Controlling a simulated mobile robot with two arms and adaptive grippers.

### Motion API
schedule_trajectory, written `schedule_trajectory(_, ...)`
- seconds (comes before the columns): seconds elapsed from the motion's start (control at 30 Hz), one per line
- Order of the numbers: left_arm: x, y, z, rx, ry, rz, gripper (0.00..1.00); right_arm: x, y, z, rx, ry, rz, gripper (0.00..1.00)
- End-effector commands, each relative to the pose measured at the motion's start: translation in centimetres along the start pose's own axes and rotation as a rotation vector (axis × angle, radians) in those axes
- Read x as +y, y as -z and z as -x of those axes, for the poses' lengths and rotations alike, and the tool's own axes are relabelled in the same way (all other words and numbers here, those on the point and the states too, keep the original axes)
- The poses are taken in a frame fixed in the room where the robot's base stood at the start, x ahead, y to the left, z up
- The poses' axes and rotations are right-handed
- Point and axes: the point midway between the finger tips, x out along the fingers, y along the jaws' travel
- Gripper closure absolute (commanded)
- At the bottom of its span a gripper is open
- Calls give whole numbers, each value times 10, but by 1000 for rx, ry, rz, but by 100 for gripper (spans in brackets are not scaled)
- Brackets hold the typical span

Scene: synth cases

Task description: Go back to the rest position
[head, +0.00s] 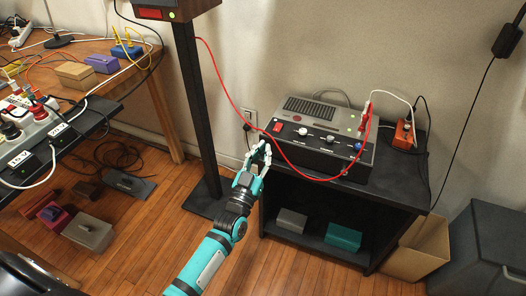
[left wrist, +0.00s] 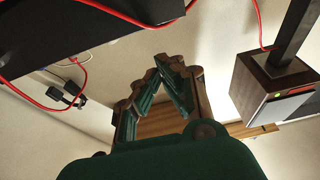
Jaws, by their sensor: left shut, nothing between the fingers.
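My left gripper (head: 262,148) is shut and empty in the head view. Its teal arm reaches up from the bottom, and its fingertips are at the front left corner of a grey and black power unit (head: 315,150). I cannot tell whether they touch it. In the left wrist view the gripper's fingers (left wrist: 167,62) come together at the tips with nothing between them. My right gripper is not in view.
The unit stands on a black shelf stand (head: 400,188) with a red cable (head: 232,100) looping across its front. A dark post (head: 196,110) rises left of the gripper. A cluttered wooden table (head: 150,62) is at left, a grey bin (head: 490,245) at right. Floor (head: 130,250) is partly clear.

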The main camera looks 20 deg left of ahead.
Motion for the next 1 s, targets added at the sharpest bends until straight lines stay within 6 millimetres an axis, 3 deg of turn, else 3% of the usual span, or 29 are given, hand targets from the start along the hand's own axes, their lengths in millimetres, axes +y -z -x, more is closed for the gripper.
schedule_trajectory(0.5, 0, -1, 2, -3, -1, 0, 100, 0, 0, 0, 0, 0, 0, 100)
schedule_trajectory(0.57, 2, -6, 4, -23, -8, 0, 100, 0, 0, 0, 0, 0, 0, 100)
schedule_trajectory(0.67, 10, -28, 18, -125, -41, 0, 100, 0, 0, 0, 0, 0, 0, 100)
schedule_trajectory(0.77, 22, -71, 51, -331, -99, -5, 100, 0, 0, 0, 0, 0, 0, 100)
schedule_trajectory(0.9, 35, -137, 132, -711, -167, -19, 100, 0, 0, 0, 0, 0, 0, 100)
schedule_trajectory(1.0, 36, -167, 192, -950, -185, -34, 100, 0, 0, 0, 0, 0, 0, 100)
